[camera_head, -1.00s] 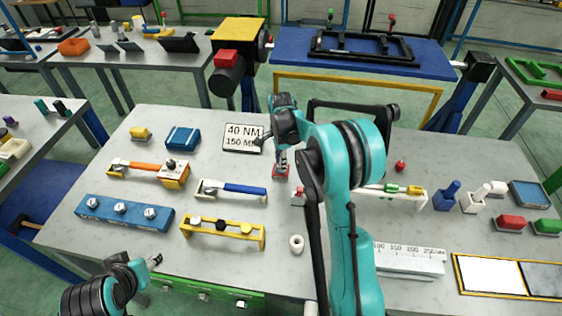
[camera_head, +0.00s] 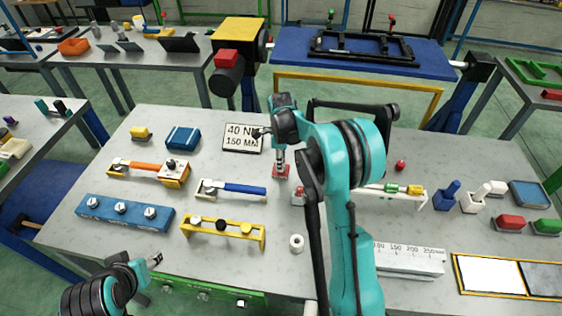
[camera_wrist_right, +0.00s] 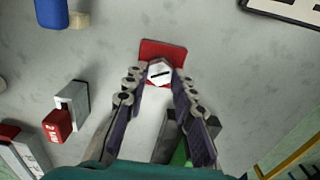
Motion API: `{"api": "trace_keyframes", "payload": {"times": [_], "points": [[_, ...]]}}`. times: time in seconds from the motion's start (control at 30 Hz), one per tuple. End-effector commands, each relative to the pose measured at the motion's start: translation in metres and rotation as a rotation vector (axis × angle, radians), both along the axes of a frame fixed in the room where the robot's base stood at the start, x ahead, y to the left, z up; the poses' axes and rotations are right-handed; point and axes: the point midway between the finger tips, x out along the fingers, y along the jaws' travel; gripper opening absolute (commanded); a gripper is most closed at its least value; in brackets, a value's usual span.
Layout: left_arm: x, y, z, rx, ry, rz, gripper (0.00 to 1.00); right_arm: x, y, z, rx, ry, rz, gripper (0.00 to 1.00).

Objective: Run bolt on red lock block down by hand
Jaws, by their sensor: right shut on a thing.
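The red lock block (camera_head: 281,172) lies on the table just left of my right arm. It also shows as a red plate in the right wrist view (camera_wrist_right: 165,50). The bolt's pale head (camera_wrist_right: 160,72) sits over the near edge of the red block in that view. My right gripper (camera_head: 281,158) points down above the block. In the right wrist view its fingers (camera_wrist_right: 158,84) are closed around the bolt at its head. How far the bolt sits in the block is hidden. My left gripper (camera_head: 154,260) is at the table's front left edge, away from the block; its jaw state is unclear.
A "40 NM 150 MM" sign (camera_head: 243,138) stands behind the block to the left. A blue-handled wrench (camera_head: 232,189) and a white ring (camera_head: 296,242) lie nearby. A yellow rack (camera_head: 222,232) and a blue bolt holder (camera_head: 124,212) stand front left.

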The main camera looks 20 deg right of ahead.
Motion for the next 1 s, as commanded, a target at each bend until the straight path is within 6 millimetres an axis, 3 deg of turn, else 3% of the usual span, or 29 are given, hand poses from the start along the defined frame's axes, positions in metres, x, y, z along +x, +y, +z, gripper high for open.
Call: {"api": "trace_keyframes", "payload": {"times": [0.23,0.27,0.33,0.73,1.0], "points": [[0.000,0.000,0.000,0.000,0.000,0.000,0.47,0.002,0.001,0.001,0.001,-0.006,0.001,0.00],[0.000,0.000,0.000,0.000,0.000,0.000,0.47,0.002,0.001,0.001,0.001,-0.006,0.001,0.28],[0.000,0.000,0.000,0.000,0.000,0.000,0.47,0.002,0.001,0.001,0.001,-0.006,0.001,0.46],[0.000,0.000,0.000,0.000,0.000,0.000,0.47,0.001,0.000,0.007,0.000,-0.002,0.001,0.47],[0.000,0.000,0.000,0.000,0.000,0.000,0.47,0.001,0.000,0.059,0.000,-0.002,0.001,0.47]]}}
